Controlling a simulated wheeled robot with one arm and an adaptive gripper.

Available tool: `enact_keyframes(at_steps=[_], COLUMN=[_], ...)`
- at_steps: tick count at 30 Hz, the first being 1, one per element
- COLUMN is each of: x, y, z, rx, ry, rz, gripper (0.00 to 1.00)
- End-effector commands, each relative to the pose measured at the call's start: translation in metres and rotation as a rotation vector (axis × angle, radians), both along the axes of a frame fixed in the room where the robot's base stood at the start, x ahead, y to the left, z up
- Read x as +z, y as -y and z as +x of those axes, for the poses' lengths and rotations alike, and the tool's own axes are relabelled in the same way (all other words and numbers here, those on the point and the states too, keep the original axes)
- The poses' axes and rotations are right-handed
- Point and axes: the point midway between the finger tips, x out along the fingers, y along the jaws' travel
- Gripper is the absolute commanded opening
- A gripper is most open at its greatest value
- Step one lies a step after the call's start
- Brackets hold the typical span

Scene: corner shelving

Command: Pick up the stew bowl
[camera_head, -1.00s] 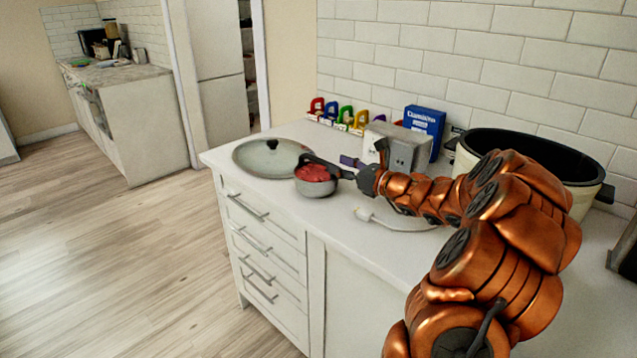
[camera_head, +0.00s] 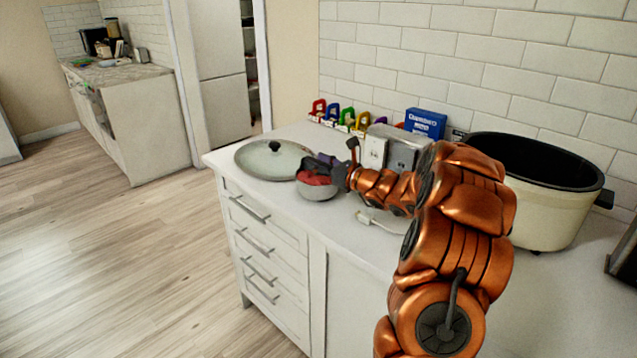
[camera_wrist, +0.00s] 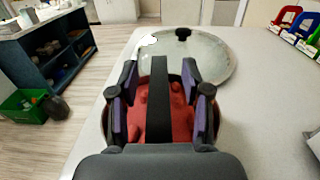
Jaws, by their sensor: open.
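The stew bowl (camera_head: 318,190) is a small grey bowl with red stew in it, standing on the white counter near its front edge. In the wrist view the red stew (camera_wrist: 180,120) shows below and between the fingers. My gripper (camera_head: 322,168) is open, directly over the bowl, its fingers at or just above the rim. In the wrist view my gripper (camera_wrist: 160,100) has its two purple-padded fingers apart, one toward each side of the bowl. I cannot tell whether they touch it. The bowl's near side is hidden by the gripper body.
A glass lid (camera_head: 272,158) lies just beyond the bowl. A toaster-like metal box (camera_head: 392,150), a blue box (camera_head: 425,122), coloured clips (camera_head: 345,116) and a large slow cooker (camera_head: 545,205) line the wall side. A white cord (camera_head: 382,221) lies on the counter.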

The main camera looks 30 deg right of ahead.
Motion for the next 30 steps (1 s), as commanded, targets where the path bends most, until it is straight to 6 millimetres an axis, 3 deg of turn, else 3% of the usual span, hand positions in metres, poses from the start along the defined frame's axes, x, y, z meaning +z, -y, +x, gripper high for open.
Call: enact_keyframes(at_steps=[3, 17, 30], x=[-0.0001, -0.0002, -0.0004], y=[0.0000, -0.0002, -0.0002], z=[-0.0002, -0.0005, -0.0005], rx=[0.000, 0.000, 0.000], ry=[0.000, -0.001, -0.001], rz=[0.000, 0.000, 0.000], gripper=[0.47, 0.00, 0.00])
